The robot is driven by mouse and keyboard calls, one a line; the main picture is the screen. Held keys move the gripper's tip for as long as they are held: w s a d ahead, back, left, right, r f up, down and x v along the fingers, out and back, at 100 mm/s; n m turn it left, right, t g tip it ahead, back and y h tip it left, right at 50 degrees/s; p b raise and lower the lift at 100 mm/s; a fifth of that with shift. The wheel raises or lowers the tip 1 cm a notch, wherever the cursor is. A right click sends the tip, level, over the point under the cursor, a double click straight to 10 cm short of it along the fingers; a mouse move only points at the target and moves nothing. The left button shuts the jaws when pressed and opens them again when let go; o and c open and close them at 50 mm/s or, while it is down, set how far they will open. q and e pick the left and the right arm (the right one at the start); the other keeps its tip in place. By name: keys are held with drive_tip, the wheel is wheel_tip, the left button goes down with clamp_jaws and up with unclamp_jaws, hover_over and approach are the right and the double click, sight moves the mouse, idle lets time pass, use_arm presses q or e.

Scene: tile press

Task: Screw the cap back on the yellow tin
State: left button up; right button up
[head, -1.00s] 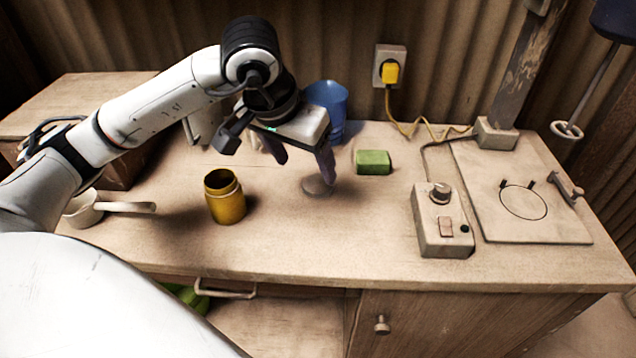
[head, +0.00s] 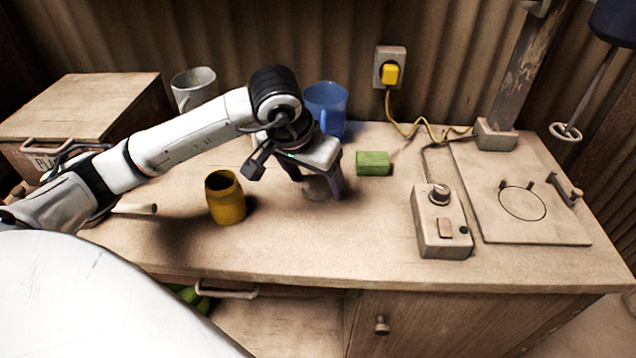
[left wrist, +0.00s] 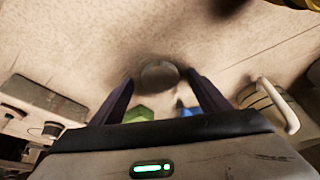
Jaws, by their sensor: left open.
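The yellow tin (head: 226,204) stands upright and open-topped on the bench, left of my left gripper. Part of it shows at the top right edge of the left wrist view (left wrist: 300,3). A round grey cap (head: 317,187) lies on the bench, partly hidden by my gripper in the head view. The left wrist view shows the cap (left wrist: 160,75) as a dark disc between the fingertips. My left gripper (head: 320,190) is open and low over the cap, one finger on each side, with gaps visible in the wrist view. My right gripper is not in view.
A blue mug (head: 327,104) and a green block (head: 374,163) stand close behind and right of the gripper. A control box (head: 441,228) and a press plate (head: 535,222) are at right. A pale handle (head: 136,209) lies left of the tin. The front middle is clear.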

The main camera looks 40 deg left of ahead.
sight(315, 188)
use_arm(q)
drive_tip(key=c, duration=1.2)
drive_tip(key=shift+r, duration=0.1)
wheel_tip(315, 188, up, 10)
drive_tip(key=shift+f, duration=0.1)
